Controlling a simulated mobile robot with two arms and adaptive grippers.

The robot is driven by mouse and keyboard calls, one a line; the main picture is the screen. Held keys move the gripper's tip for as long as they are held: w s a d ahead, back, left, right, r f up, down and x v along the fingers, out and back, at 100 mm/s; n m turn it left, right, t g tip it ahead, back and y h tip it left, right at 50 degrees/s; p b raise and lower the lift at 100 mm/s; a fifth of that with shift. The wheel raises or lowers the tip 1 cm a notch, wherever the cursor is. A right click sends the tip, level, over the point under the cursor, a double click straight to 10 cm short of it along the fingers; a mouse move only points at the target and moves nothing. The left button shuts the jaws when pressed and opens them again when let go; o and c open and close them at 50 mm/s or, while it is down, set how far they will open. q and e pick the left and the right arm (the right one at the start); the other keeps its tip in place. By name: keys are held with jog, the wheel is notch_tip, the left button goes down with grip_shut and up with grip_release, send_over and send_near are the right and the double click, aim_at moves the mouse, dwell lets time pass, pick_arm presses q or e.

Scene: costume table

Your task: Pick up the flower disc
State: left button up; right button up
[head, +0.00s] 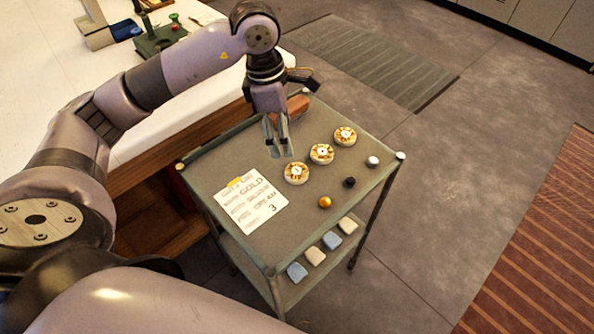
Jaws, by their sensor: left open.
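Three round cream discs with gold patterns lie in a slanting row on the cart's top: a near disc (296,173), a middle disc (321,154) and a far disc (345,136). Their patterns are too small to tell which one is the flower disc. My left gripper (278,150) is open and empty, pointing down above the cart, just left of and behind the near disc. It appears apart from all the discs. My right gripper is not in view.
The grey-green cart top (232,170) also bears a gold ball (325,202), a black piece (350,182), a white piece (373,161), a written card (250,207) and a brown object (298,106). Small blocks (315,256) lie on the lower shelf. A white table (165,125) stands behind left.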

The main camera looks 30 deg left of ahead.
pick_arm(q)
send_over(296, 171)
jog(key=a, duration=0.2)
jog(key=f, duration=0.4)
jog(key=f+p, duration=0.1)
jog(key=f, duration=0.1)
jog(key=shift+s+d+f, duration=0.25)
jog(key=shift+f, duration=0.15)
jog(key=f, duration=0.2)
jog(key=d+f+p, duration=0.1)
jog(key=f, duration=0.1)
jog(key=shift+w+d+f, duration=0.15)
jog(key=shift+f, duration=0.5)
jog(key=shift+c, duration=0.2)
jog(key=c, duration=1)
jog(key=shift+r, duration=0.1)
